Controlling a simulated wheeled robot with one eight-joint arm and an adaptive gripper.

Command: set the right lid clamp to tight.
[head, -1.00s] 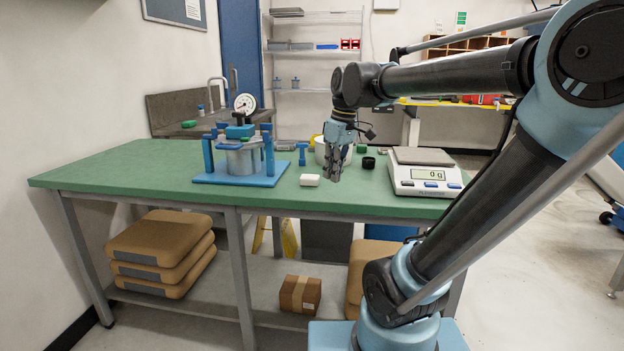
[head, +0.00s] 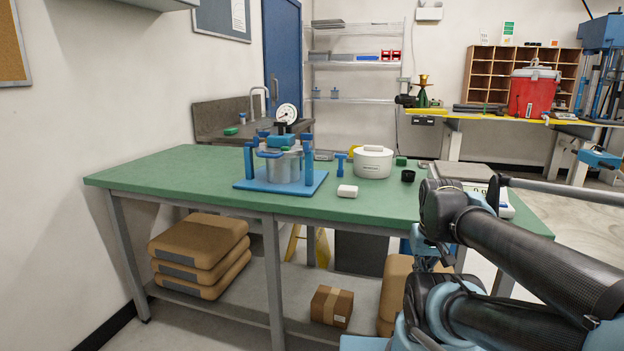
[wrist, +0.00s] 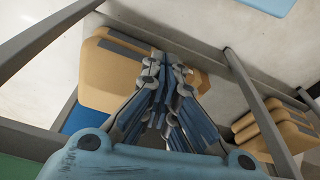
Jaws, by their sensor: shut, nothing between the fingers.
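The metal pot (head: 284,168) stands on a blue base plate (head: 257,184) on the green table, with blue posts around it and a round gauge (head: 287,113) above its lid. The blue upright at its right side (head: 308,157) is where the right lid clamp appears to be; its setting is too small to read. My gripper (wrist: 167,78) shows in the wrist view, shut and empty, over the area of the table's lower shelf. In the head view my folded arm is at the lower right, clear of the pot, and I cannot make out the fingers.
Brown cases (head: 200,255) and a carton (head: 331,306) lie below.

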